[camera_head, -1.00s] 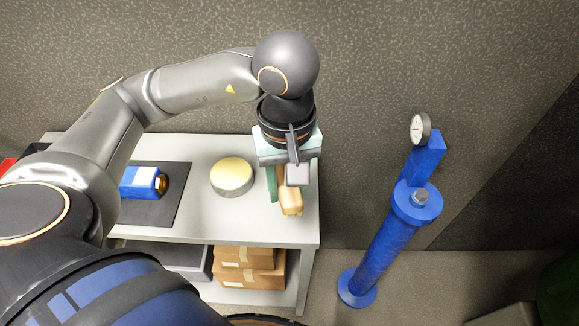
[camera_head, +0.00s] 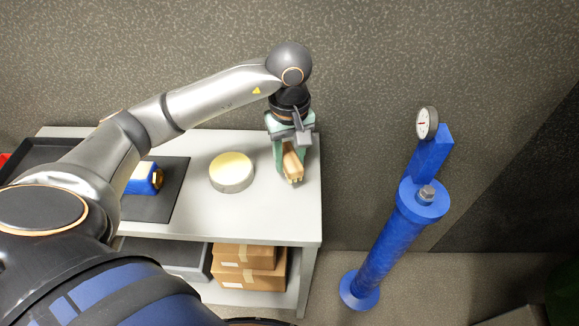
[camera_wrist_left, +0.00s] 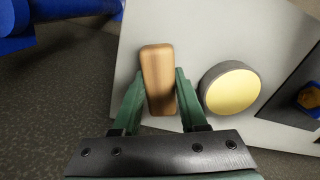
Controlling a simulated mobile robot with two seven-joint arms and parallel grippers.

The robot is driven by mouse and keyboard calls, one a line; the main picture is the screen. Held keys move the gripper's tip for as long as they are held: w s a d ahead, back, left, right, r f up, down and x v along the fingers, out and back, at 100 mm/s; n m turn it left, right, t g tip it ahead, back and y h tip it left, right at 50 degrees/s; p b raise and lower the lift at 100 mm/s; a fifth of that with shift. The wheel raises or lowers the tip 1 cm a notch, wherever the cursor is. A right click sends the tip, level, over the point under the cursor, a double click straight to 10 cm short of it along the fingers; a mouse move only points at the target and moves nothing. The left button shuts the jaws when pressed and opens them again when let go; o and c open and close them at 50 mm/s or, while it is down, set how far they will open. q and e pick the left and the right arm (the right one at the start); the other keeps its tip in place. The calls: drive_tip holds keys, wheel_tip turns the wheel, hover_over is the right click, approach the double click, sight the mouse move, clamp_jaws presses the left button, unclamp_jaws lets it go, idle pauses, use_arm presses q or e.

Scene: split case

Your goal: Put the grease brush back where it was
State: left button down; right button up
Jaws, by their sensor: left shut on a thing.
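The grease brush (camera_head: 292,164) shows as a pale wooden block-like handle over the right end of the white table. My left gripper (camera_head: 291,158) is shut on it, with a green finger on each side. In the left wrist view the brush (camera_wrist_left: 157,78) lies lengthwise between the green fingers (camera_wrist_left: 158,84), its far end pointing away from the wrist. Its bristles are hidden. I cannot tell whether its underside touches the table. A round grey tin (camera_head: 232,186) with pale yellow contents stands to its left, apart from it. My right gripper is not in view.
The white table (camera_head: 262,221) is bare around the tin's front. Cardboard boxes (camera_head: 248,268) sit on the lower shelf. A blue post with a gauge (camera_head: 385,245) stands right of the table.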

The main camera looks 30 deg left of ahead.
sight(289, 168)
use_arm(q)
drive_tip(key=f, duration=0.3)
drive_tip(key=shift+w+a+f, duration=0.15)
drive_tip(key=shift+w+a, duration=0.1)
drive_tip(key=shift+w, duration=0.05)
drive_tip(key=shift+f, duration=0.35)
drive_tip(key=shift+f, duration=0.15)
drive_tip(key=shift+f, duration=0.15)
drive_tip(key=shift+c, duration=2.2)
unclamp_jaws()
wheel_tip(289, 168, up, 13)
drive_tip(key=shift+f+p, duration=0.2)
drive_tip(key=shift+p, duration=0.35)
